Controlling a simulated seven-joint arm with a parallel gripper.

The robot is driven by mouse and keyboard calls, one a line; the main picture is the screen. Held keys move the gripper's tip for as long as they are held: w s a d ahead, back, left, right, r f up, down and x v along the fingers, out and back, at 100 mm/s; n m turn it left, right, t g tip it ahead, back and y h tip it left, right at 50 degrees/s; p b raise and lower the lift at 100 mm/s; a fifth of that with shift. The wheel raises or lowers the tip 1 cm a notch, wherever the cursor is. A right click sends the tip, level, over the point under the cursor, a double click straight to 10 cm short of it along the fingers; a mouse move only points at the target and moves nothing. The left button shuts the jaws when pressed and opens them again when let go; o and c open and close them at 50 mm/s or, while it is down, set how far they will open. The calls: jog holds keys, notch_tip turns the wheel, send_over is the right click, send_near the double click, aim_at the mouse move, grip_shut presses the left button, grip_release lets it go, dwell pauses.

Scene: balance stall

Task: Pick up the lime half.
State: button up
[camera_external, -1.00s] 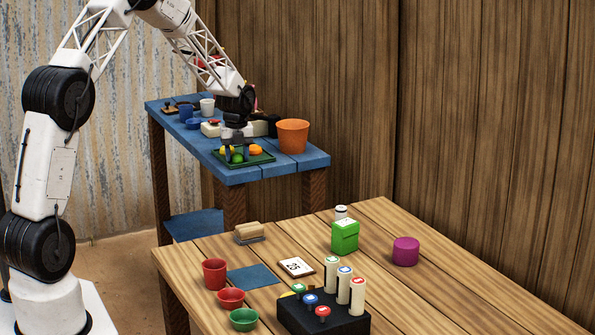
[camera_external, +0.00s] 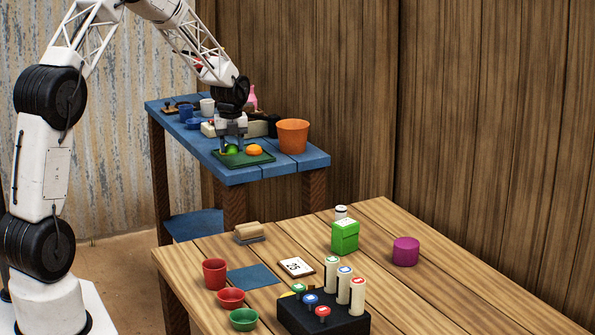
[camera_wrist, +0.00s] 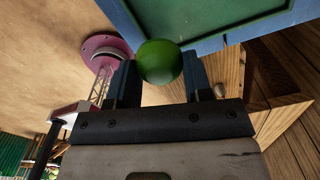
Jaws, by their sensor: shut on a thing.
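The lime half (camera_external: 232,149) is a small green rounded piece at the lower end of my gripper (camera_external: 231,146) in the external view. In the wrist view the lime half (camera_wrist: 159,62) sits between the two fingertips of my gripper (camera_wrist: 159,70), which are shut on it. It appears held just above the green tray (camera_external: 258,158), near its left part; I cannot tell the exact gap. Its cut face is not clearly seen.
An orange half (camera_external: 254,150) lies on the tray, right of my gripper. An orange pot (camera_external: 293,136) stands to the right on the blue table (camera_external: 231,176). Cups, a blue bowl (camera_external: 194,124) and other objects crowd behind. A wooden table (camera_external: 455,275) stands in front.

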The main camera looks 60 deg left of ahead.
jog(key=s+d+r, duration=0.1)
jog(key=s+d, duration=0.6)
jog(key=s, duration=0.4)
dwell(0.7)
